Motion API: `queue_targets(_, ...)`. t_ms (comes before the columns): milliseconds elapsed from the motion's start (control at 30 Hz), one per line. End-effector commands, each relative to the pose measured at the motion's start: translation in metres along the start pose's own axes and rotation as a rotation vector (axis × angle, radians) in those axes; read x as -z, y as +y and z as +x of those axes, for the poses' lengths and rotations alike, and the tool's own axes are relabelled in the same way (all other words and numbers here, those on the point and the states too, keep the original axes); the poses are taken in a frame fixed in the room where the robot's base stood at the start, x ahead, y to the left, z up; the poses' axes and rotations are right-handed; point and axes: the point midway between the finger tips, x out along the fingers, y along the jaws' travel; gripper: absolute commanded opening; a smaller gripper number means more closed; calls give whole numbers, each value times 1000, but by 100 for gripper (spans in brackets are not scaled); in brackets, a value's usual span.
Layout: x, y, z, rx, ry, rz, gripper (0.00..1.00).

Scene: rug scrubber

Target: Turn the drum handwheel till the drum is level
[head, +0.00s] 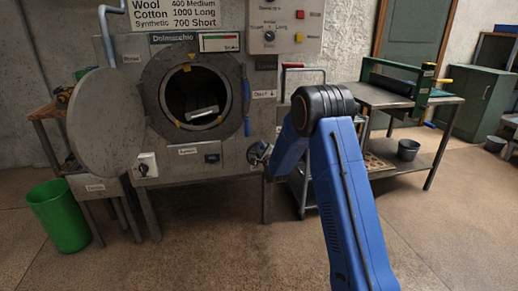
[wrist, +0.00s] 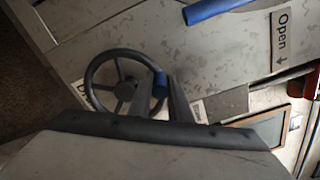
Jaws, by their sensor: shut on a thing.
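The drum handwheel (wrist: 99,71) is a dark spoked ring on the machine's front, with a blue knob (wrist: 160,84) on its rim. My gripper (wrist: 160,92) is shut on that knob; its fingers hide part of the wheel's right side. In the head view the handwheel (head: 254,152) is small, low at the machine's right, with my gripper (head: 267,160) against it and partly hidden by my arm. The drum (head: 187,92) shows as a dark round opening with a pale object inside that looks slightly tilted. I cannot tell whether the drum is level.
The round door (head: 95,120) hangs open at the left. A blue handle (head: 246,97) is on the machine's right side. A green bin (head: 62,215) stands at the left, a metal table (head: 440,99) at the right. The floor in front is clear.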

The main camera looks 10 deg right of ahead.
Motion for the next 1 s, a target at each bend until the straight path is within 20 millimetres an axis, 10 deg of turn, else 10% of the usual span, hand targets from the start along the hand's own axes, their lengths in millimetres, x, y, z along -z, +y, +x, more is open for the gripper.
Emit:
queue_targets(667,4,-2,0,0,1,62,0)
queue_targets(767,4,-2,0,0,1,62,36)
queue_targets(1000,4,-2,0,0,0,62,36)
